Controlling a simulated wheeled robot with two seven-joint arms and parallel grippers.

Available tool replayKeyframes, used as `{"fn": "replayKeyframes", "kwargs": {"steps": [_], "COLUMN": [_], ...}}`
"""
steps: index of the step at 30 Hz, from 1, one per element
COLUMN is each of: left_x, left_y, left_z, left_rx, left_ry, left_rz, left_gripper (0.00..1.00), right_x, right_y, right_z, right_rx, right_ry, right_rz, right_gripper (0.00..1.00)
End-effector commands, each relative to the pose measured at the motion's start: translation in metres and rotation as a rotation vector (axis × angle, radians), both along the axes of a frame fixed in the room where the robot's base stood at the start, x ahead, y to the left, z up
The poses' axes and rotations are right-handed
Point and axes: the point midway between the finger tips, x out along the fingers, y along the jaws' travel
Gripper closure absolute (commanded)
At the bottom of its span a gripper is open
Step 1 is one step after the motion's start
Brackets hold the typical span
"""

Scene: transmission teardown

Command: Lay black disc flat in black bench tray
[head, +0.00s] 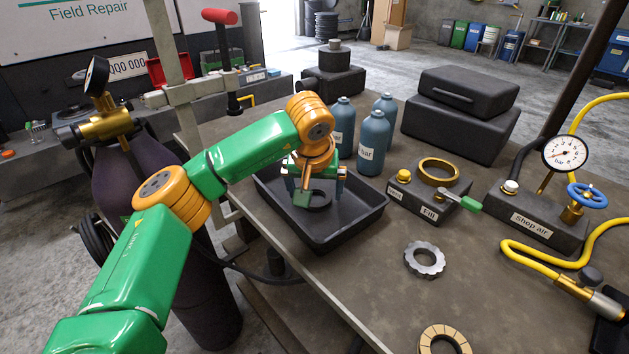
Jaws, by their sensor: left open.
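The black bench tray (347,232) sits on the bench near its left edge, long side slanting across the view. A black disc (321,199) is inside it toward the far left end and appears to lie flat on the tray floor, partly hidden behind my gripper. My left gripper (310,195) points down into the tray over the disc. Its jaws are open. I cannot tell whether a finger touches the disc. My right gripper is not in the head view.
Blue bottles (373,147) stand just behind the tray. A fill block (427,205) with a brass ring is to its right. A toothed steel ring (424,260) and a segmented bronze ring (445,339) lie on the bench.

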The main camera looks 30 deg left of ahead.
Motion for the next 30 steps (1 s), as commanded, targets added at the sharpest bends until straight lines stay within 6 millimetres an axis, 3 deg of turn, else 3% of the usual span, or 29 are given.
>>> {"fn": "replayKeyframes", "kwargs": {"steps": [9, 14, 19, 30], "left_x": [-0.025, -0.036, -0.041, -0.041], "left_y": [-0.012, -0.016, -0.018, -0.018], "left_z": [0.071, 0.100, 0.109, 0.108], "left_rx": [0.001, 0.002, 0.000, 0.000], "left_ry": [-0.007, -0.005, -0.001, -0.001], "left_rz": [-0.002, -0.001, 0.000, 0.000], "left_gripper": [0.00, 0.00, 0.00, 0.00], "right_x": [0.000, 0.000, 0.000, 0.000], "right_y": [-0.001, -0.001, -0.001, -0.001], "right_z": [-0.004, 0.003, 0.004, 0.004], "right_rx": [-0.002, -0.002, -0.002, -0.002], "right_ry": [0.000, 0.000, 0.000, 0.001], "right_rz": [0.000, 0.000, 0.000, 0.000], "right_gripper": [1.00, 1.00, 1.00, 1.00]}}
